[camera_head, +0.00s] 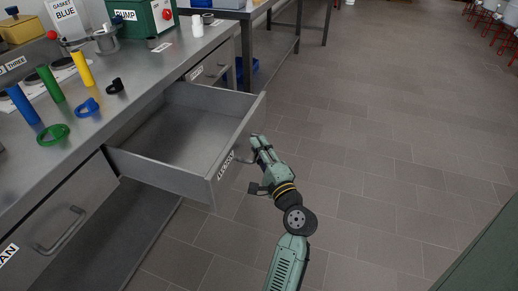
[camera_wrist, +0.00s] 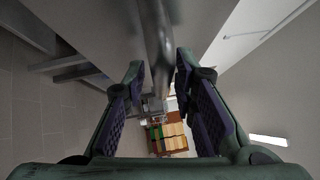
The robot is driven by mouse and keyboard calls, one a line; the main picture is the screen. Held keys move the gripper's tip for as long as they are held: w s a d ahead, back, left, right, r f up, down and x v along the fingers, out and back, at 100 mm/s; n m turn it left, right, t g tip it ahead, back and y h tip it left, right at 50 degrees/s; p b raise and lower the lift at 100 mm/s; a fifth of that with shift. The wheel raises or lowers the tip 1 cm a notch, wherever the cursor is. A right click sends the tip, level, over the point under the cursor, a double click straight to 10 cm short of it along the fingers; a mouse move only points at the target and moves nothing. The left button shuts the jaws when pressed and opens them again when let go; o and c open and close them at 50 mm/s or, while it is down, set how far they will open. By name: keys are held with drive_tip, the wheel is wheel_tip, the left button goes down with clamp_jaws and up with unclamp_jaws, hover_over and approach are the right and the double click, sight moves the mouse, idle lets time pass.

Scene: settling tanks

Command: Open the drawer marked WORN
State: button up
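A grey drawer (camera_head: 165,176) under the bench stands pulled well out and looks empty. Its front carries a small white label (camera_head: 225,165) that I cannot read with certainty. My gripper (camera_head: 256,150) is at the outer side of this drawer front, by its handle. In the wrist view, my gripper (camera_wrist: 160,95) has its two fingers spread apart. A grey handle bar (camera_wrist: 159,50) shows between them, with gaps to both pads. A closed drawer (camera_head: 208,70) farther along the bench has a label that is too small to read. I cannot make out the word WORN anywhere.
The steel bench top (camera_head: 150,60) holds a green pump box (camera_head: 140,18), coloured posts and rings, and a white bottle (camera_head: 198,27). A nearer front (camera_head: 60,225) has a handle and a label ending in "AN".

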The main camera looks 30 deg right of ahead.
drive_tip(key=shift+o, duration=0.2)
drive_tip(key=s+a+f, duration=0.1)
drive_tip(key=s, duration=1)
drive_tip(key=shift+s+a+f, duration=0.25)
drive_tip(key=shift+s, duration=0.15)
